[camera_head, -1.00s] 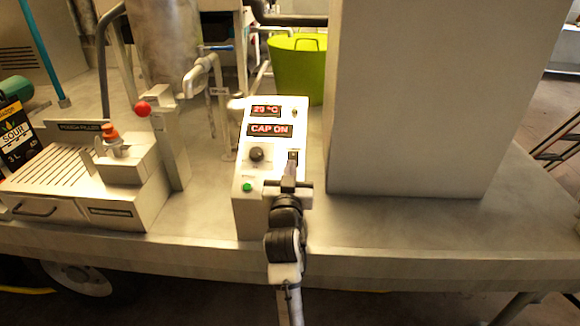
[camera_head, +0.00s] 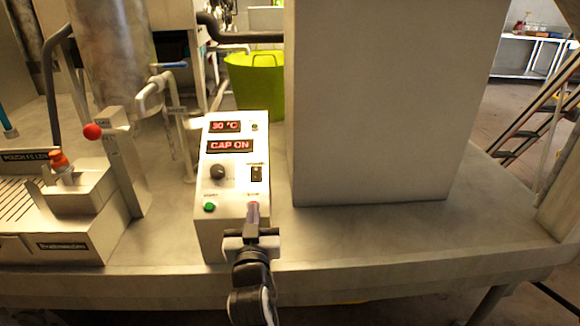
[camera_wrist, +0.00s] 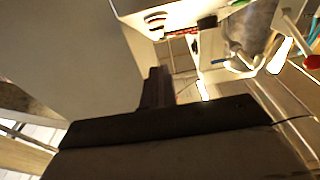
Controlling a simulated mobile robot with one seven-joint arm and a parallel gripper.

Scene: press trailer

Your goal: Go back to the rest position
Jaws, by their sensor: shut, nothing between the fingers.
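My gripper (camera_head: 253,214) is in front of the lower right of the white control box in the head view. Its fingers are together and hold nothing. The control box (camera_head: 212,233) has a display reading "30 °C" and one reading "CAP ON" (camera_head: 229,146), a black knob (camera_head: 218,172), a black switch (camera_head: 257,174) and a green button (camera_head: 209,207). My gripper covers part of its lower right front; whether it touches the box I cannot tell. In the wrist view my closed fingers (camera_wrist: 158,88) point up at the centre.
A large pale cabinet (camera_head: 375,110) stands right of the box on the trailer deck (camera_head: 400,232). A pouch filler with an orange cap (camera_head: 59,158) and a red-knobbed lever (camera_head: 92,131) stand at left. A green tub (camera_head: 256,80) is behind. Stairs (camera_head: 535,125) are at far right.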

